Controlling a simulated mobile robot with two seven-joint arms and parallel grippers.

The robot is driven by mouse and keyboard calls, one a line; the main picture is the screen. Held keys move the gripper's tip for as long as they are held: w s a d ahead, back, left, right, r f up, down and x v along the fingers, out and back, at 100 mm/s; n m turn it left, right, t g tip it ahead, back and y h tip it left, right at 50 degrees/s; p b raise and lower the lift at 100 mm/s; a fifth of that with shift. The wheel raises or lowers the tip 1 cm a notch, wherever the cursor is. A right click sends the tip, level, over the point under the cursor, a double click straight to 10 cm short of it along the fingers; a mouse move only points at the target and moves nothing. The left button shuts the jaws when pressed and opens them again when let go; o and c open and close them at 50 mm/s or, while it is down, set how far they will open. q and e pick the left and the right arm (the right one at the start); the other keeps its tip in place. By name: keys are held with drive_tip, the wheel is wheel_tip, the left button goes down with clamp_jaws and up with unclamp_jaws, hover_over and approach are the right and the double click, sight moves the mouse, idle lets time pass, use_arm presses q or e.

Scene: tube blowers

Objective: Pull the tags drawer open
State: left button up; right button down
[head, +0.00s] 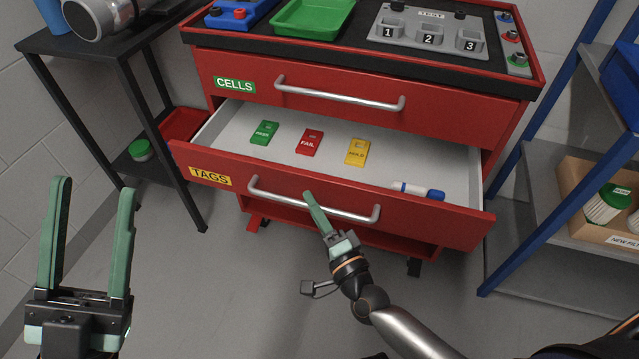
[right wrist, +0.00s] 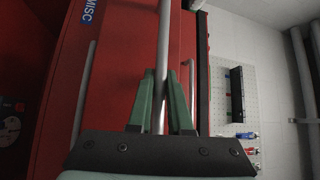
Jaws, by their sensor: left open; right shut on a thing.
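The red tags drawer (head: 440,226), with a yellow TAGS label, stands pulled out of the red cabinet. Inside it lie a green PASS tag (head: 264,132), a red FAIL tag (head: 309,142), a yellow HOLD tag (head: 356,151) and a blue and white marker (head: 418,190). My right gripper (head: 312,204) is at the drawer's silver bar handle (head: 352,215). In the right wrist view its green fingers are shut on the handle bar (right wrist: 163,60). My left gripper (head: 90,205) is open and empty, apart from the cabinet at the lower left.
The CELLS drawer (head: 430,118) above is shut. A green tray (head: 312,18) and a grey TEST fixture (head: 428,32) are on the cabinet top. A black side table (head: 110,42) stands left, a blue-framed shelf (head: 545,205) right. The floor in front is clear.

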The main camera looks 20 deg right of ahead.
use_arm(q)
drive_tip(key=shift+r+p, duration=0.35)
drive_tip(key=shift+r, duration=0.2)
use_arm(e)
drive_tip(key=shift+s+a, duration=0.55)
drive_tip(key=shift+s, duration=0.25)
drive_tip(key=shift+s+a, duration=0.5)
drive_tip(key=shift+s, duration=0.3)
drive_tip(key=c, duration=0.8)
unclamp_jaws()
drive_tip(key=shift+c, duration=0.2)
use_arm(q)
drive_tip(key=shift+s, duration=0.1)
use_arm(e)
drive_tip(key=shift+s, duration=0.15)
